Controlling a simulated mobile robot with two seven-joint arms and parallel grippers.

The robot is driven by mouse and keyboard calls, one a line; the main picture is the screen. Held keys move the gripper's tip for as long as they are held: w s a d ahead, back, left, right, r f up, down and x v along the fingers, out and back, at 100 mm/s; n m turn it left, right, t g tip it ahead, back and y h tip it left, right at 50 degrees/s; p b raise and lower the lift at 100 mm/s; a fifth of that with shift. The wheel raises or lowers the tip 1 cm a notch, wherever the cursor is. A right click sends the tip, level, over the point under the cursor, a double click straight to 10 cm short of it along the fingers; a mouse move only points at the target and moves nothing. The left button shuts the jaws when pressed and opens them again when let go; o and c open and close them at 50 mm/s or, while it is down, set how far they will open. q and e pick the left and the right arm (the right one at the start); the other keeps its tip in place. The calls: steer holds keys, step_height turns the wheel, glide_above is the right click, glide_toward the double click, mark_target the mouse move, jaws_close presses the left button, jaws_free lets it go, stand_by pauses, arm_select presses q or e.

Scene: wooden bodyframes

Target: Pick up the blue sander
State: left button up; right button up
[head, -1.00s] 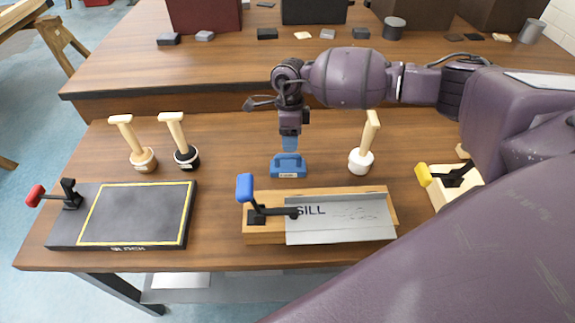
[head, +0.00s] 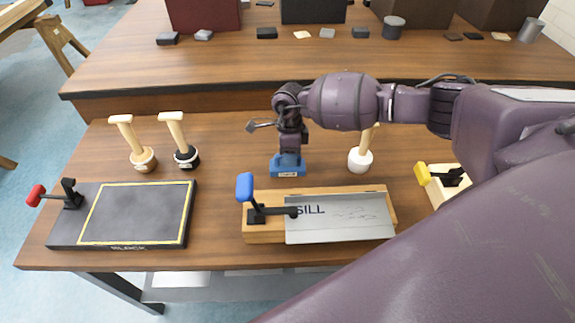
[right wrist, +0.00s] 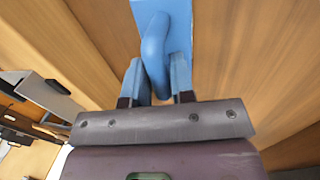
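The blue sander (head: 287,170) sits on the front workbench, behind the board marked SILL. My right gripper (head: 289,158) has come down onto it from above. In the right wrist view, the sander's curved handle (right wrist: 154,50) lies between the two blue fingers of my right gripper (right wrist: 158,82). The fingers stand apart on either side of the handle, and I see no clear grip on it. The sander's flat body (right wrist: 180,12) shows beyond the handle. My left gripper is not in view.
In front stands the SILL fixture (head: 262,234) with a blue-handled clamp (head: 245,188). A white-based wooden-handled tool (head: 360,160) stands to the right. Two similar tools (head: 143,158) (head: 186,157) stand left, behind the BLOCK board (head: 65,230). Bare wood separates them from the sander.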

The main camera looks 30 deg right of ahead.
jaws_close()
step_height(320, 180, up, 20)
stand_by(0.5)
stand_by(0.4)
